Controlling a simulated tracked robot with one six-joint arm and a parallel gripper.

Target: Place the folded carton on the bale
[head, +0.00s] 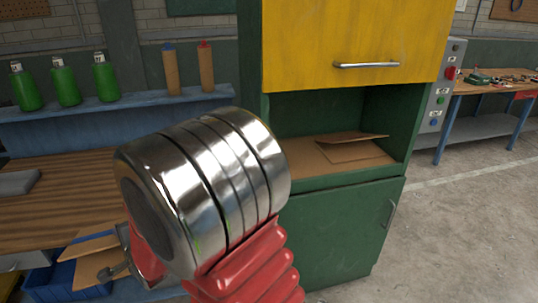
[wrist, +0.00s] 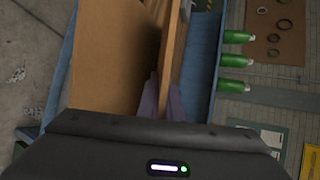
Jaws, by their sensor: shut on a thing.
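My gripper (wrist: 163,92) is shut on the edge of a folded carton, a brown board with a broad flat panel (wrist: 112,60) that fills the left middle of the wrist view. In the head view, part of the carton (head: 93,268) shows at the lower left, beside the workbench front; my arm hides the rest of it and most of my gripper. I cannot make out a bale in either view.
Another flat brown cardboard piece (head: 352,150) with a raised flap lies in the green cabinet's (head: 340,230) open niche. The wooden workbench (head: 60,205) is at left. Green bottles (head: 66,82) stand on a blue shelf (head: 120,104). Floor (head: 465,220) at right is clear.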

